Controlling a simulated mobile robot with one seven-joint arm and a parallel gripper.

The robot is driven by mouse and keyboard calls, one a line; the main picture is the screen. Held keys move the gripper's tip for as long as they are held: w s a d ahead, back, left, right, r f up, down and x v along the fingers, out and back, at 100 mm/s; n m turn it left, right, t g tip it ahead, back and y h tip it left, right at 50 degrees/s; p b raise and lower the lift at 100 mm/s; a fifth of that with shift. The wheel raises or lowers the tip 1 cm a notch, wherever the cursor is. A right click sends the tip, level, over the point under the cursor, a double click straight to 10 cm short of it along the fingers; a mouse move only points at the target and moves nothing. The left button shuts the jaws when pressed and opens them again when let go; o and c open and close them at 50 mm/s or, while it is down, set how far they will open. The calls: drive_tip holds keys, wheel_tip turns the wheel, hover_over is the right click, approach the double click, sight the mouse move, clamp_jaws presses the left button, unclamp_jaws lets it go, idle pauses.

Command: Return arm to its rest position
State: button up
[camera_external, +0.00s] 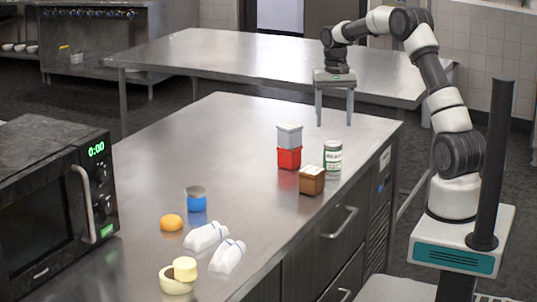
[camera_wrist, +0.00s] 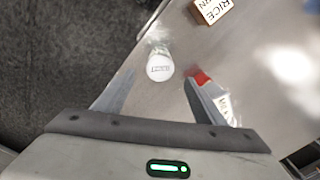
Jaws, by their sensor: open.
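My gripper (camera_external: 334,119) hangs from the raised arm with its fingers pointing down, spread apart and empty. In the external view it appears above the far right part of the steel counter (camera_external: 240,125). A green and white can (camera_external: 333,156) stands upright on the counter, apart from the gripper. In the wrist view (camera_wrist: 160,72) the fingers are wide apart, and the can's white lid (camera_wrist: 159,66) shows between them, lower down.
A brown box (camera_external: 311,181) stands near the counter's right edge. Another steel table (camera_external: 225,55) stands behind.

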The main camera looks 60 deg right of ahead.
drive_tip(key=s+a+r+n+g+h+p, duration=0.1)
drive_tip(key=s+a+r+n+h+p, duration=0.4)
drive_tip(key=s+r, duration=0.55)
drive_tip(key=s+a+r+n+g, duration=0.1)
drive_tip(key=s+a+r+n, duration=0.2)
drive_tip(key=s+a+r, duration=0.6)
drive_tip(key=s+a+n+t+y+p, duration=0.1)
drive_tip(key=a+t, duration=0.6)
drive_tip(key=a, duration=1)
drive_tip(key=s+n+y, duration=0.1)
drive_tip(key=n+y, duration=0.1)
drive_tip(key=y, duration=0.1)
drive_tip(key=shift+s+f+y+p, duration=0.2)
drive_tip(key=shift+f+y+p, duration=0.1)
drive_tip(key=shift+f+p, duration=0.05)
drive_tip(key=shift+a, duration=0.1)
